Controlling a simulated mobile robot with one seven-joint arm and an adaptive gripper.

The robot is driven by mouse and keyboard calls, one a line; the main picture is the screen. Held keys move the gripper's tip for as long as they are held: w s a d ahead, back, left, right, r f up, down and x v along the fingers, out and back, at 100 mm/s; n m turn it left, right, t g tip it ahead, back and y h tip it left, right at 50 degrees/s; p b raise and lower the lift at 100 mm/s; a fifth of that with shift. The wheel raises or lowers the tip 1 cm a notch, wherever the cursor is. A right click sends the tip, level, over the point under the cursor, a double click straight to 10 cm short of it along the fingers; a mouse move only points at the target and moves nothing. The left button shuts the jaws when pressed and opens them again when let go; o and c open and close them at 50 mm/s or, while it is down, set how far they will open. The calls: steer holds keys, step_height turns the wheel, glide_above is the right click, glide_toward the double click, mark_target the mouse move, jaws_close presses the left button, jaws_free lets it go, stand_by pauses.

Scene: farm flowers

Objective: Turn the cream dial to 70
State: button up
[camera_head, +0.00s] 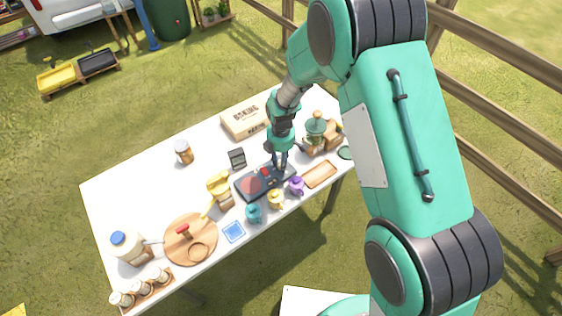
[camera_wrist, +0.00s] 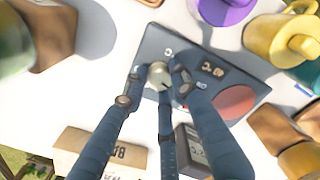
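The cream dial (camera_wrist: 159,75) sits on a dark panel (camera_wrist: 210,57) with pale markings and a red disc, seen in the wrist view. The markings are too blurred to read a setting. My gripper (camera_wrist: 160,72) has its dark fingers closed around the dial, tips against its sides with no clear gap. In the head view my gripper (camera_head: 281,161) points down onto the panel (camera_head: 243,194) near the red disc (camera_head: 251,185); the dial is hidden there by the fingers.
Purple (camera_head: 296,185), yellow (camera_head: 276,199) and teal (camera_head: 254,212) mugs stand along the panel's front edge. A small dark sign (camera_head: 237,158) and a cardboard box (camera_head: 245,119) stand behind. A green-lidded jar (camera_head: 315,133) is to the right.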

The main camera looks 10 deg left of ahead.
jaws_close()
steer(key=m+p, duration=0.1)
steer(key=m, duration=0.1)
steer(key=shift+m, duration=0.4)
steer(key=m+p, duration=0.1)
steer(key=m, duration=0.8)
steer(key=shift+p, duration=0.4)
steer(key=m, duration=0.3)
steer(key=m+p, duration=0.1)
steer(key=m, duration=0.6)
steer(key=shift+m, duration=0.4)
steer(key=m, duration=0.6)
steer(key=shift+m+p, duration=0.3)
steer(key=shift+p, duration=0.05)
